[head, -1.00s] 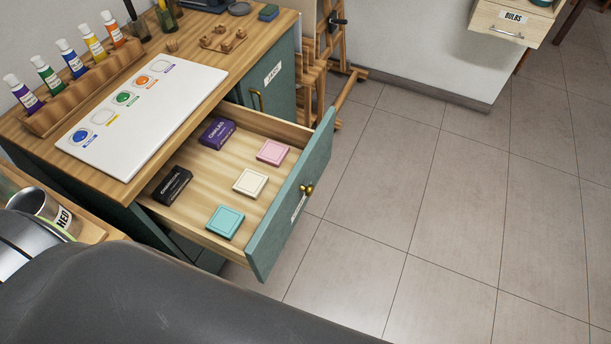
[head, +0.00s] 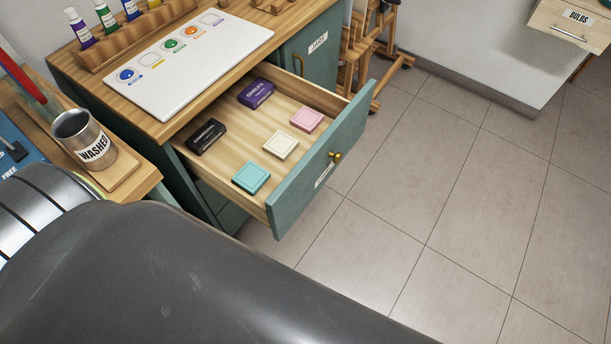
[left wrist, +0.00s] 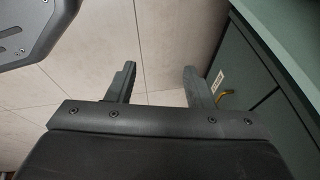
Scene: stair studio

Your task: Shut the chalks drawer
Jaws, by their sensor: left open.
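The chalks drawer (head: 345,130) is pulled well out of the wooden-topped teal cabinet in the head view. Its teal front carries a brass knob (head: 335,155) and a small label too slanted to read. Inside lie a purple box (head: 256,93), a black box (head: 207,137), a pink block (head: 306,119), a cream block (head: 281,145) and a turquoise block (head: 251,177). My left gripper (left wrist: 158,80) shows only in the left wrist view. Its fingers are apart with nothing between them, left of a teal cabinet face (left wrist: 270,55). My right gripper is not in view.
A white palette board (head: 190,65) and a wooden paint-tube rack (head: 140,38) are on the cabinet top. A metal cup marked WASHED (head: 82,140) stands at left. An easel (head: 375,45) stands behind the drawer. The tiled floor (head: 450,190) to the right is clear.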

